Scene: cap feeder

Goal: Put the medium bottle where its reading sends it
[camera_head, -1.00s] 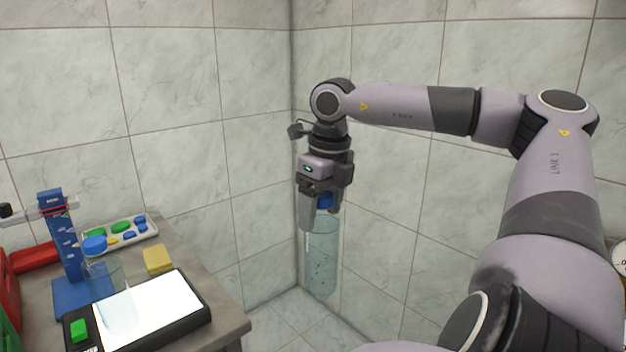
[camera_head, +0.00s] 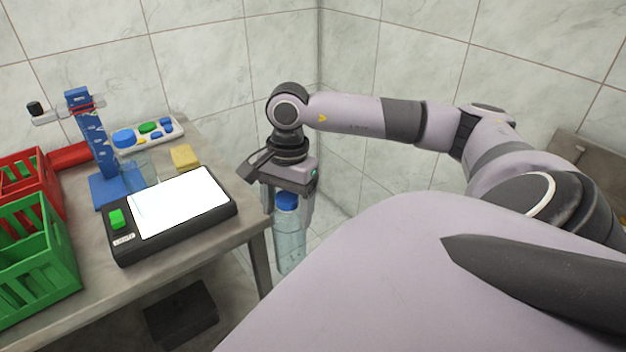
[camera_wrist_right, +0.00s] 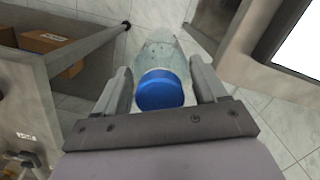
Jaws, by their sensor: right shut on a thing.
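A clear bottle (camera_head: 289,240) with a blue cap (camera_head: 287,200) hangs upright from my right gripper (camera_head: 287,208), beside the table's right edge. The gripper is shut around the bottle's upper part. In the right wrist view, the blue cap (camera_wrist_right: 158,90) sits between the two fingers (camera_wrist_right: 160,95) and the clear body (camera_wrist_right: 162,48) extends beyond it. I cannot judge its size class. A device with a bright white panel (camera_head: 180,202) and a green button (camera_head: 117,218) lies on the table. A blue stand with a scale and a slider (camera_head: 97,140) stands behind it. My left gripper is not in view.
A red crate (camera_head: 50,190) and a green crate (camera_head: 40,250) stand at the table's left. A tray (camera_head: 176,136) of coloured caps, a yellow block (camera_head: 185,157) and a clear vessel (camera_head: 142,165) sit at the back. In the wrist view, a shelf holds cardboard boxes (camera_wrist_right: 45,40).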

